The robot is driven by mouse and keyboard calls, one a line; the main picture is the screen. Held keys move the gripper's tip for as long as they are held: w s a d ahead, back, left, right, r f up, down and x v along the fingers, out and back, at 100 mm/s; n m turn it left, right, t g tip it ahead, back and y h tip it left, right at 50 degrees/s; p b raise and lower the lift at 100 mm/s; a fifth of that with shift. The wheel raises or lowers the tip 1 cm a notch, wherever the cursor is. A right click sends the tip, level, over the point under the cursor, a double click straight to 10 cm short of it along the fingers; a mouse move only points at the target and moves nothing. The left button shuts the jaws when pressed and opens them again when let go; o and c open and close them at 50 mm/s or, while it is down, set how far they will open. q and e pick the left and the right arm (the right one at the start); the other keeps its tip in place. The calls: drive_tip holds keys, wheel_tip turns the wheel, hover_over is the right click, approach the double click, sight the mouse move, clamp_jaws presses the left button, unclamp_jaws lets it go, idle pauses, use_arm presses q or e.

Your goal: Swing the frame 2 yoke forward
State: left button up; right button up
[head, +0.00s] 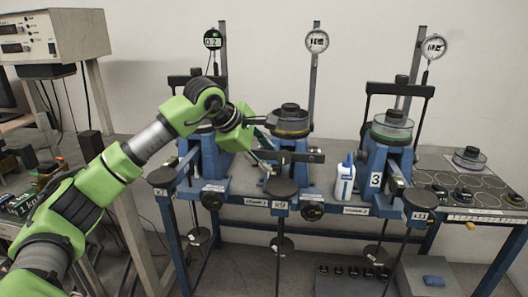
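Three blue lever frames stand in a row on a bench. Frame 2 (287,168) is the middle one, with a round cell (289,124) on top and a dark lever beam (300,156) across its front. I cannot make out its yoke clearly; no raised crossbar shows above this cell. My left gripper (264,158) reaches in from the left, beside frame 2's left side and in front of the gap toward frame 1 (207,160). Its fingers are small and partly overlap the frame, so opening and contact are unclear. My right gripper is out of view.
Black yokes stand raised at frame 1 (186,79) and frame 3 (401,90). Dial gauges stand behind, including the middle one (317,41). A white bottle (345,179) stands between frames 2 and 3. Weight hangers hang in front.

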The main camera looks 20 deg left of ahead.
use_arm(q)
drive_tip(key=shift+w+f, duration=0.15)
drive_tip(key=shift+a+r, duration=0.1)
drive_tip(key=shift+r, duration=0.25)
drive_tip(key=v, duration=1.1)
drive_tip(key=shift+s, duration=0.3)
drive_tip(key=shift+a, duration=0.1)
